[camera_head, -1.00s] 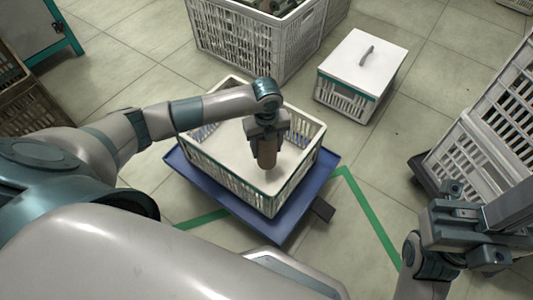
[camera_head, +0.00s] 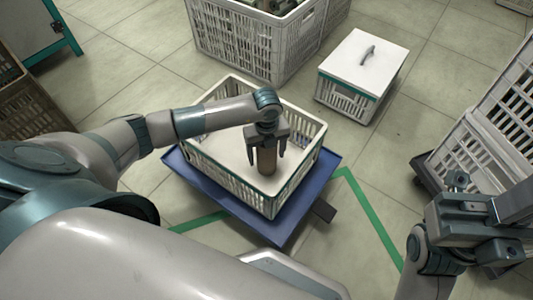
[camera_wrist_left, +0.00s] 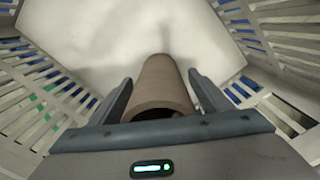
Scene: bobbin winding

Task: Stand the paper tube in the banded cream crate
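The brown paper tube (camera_head: 267,162) stands upright inside the cream crate with a green band (camera_head: 236,181), its lower end at the pale crate floor. My left gripper (camera_head: 267,152) is over the crate with its fingers spread, one on each side of the tube. In the left wrist view the hollow tube (camera_wrist_left: 160,86) sits between the fingers (camera_wrist_left: 160,92), with gaps visible on both sides. The crate's slatted walls show at both sides there. My right gripper (camera_head: 462,205) is at the right, away from the crate; its fingers are not clear.
The crate sits on a blue tray-like platform (camera_head: 281,229). A white lidded box (camera_head: 362,63) and a large grey crate (camera_head: 236,40) stand behind. Stacked grey crates (camera_head: 480,135) are at the right. Green tape (camera_head: 370,212) marks the open floor.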

